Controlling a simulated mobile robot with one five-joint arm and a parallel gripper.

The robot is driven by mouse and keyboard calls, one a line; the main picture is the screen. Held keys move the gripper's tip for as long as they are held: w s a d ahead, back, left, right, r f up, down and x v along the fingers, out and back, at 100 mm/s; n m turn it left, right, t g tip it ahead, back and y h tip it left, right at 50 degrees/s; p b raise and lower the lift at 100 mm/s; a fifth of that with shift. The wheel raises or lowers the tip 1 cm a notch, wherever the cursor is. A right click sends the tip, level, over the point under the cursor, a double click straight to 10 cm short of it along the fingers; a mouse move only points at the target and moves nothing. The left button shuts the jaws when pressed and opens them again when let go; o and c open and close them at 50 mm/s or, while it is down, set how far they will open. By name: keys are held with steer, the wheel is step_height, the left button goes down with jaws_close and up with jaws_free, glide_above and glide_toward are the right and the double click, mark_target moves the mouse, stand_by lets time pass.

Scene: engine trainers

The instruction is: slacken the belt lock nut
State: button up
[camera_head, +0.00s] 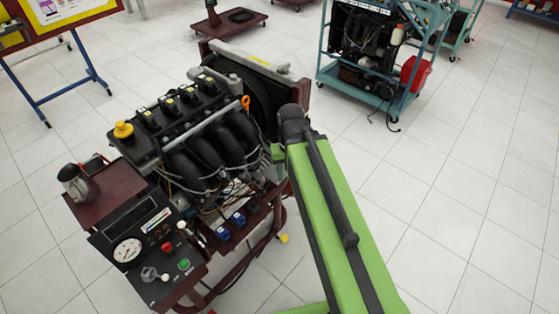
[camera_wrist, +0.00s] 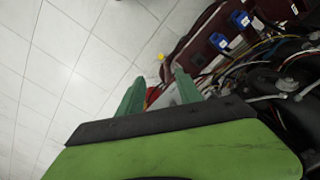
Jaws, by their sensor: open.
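The engine (camera_head: 205,135) stands on a maroon frame, with a yellow cap, black intake pipes and loose wiring. I cannot make out the belt lock nut or the belt in either view. My gripper (camera_wrist: 160,82) shows as two green fingers, apart, with nothing held between them. Beyond the fingers in the wrist view are a grey part (camera_wrist: 186,92) and a bit of red, too partial to name. In the head view my green arm reaches to the engine's right side. It hides most of my gripper and part of that side.
A control panel (camera_head: 127,250) with a gauge is at the engine's front left; a metal jug (camera_head: 75,183) stands on its tray. Blue connectors (camera_head: 222,233) and wires (camera_wrist: 265,60) sit low on the frame. A teal-framed trainer (camera_head: 375,60) is behind. The right floor is clear.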

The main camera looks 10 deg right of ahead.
steer(key=w+r+m+p, duration=0.3)
steer(key=w+m, duration=0.4)
steer(key=m, duration=0.1)
steer(key=w+r+m+p, duration=0.3)
steer(key=w+m, duration=0.4)
steer(key=m, duration=0.1)
steer(key=f+b, duration=1.7)
steer(key=shift+a+f, duration=0.15)
steer(key=shift+a, duration=0.15)
jaws_close()
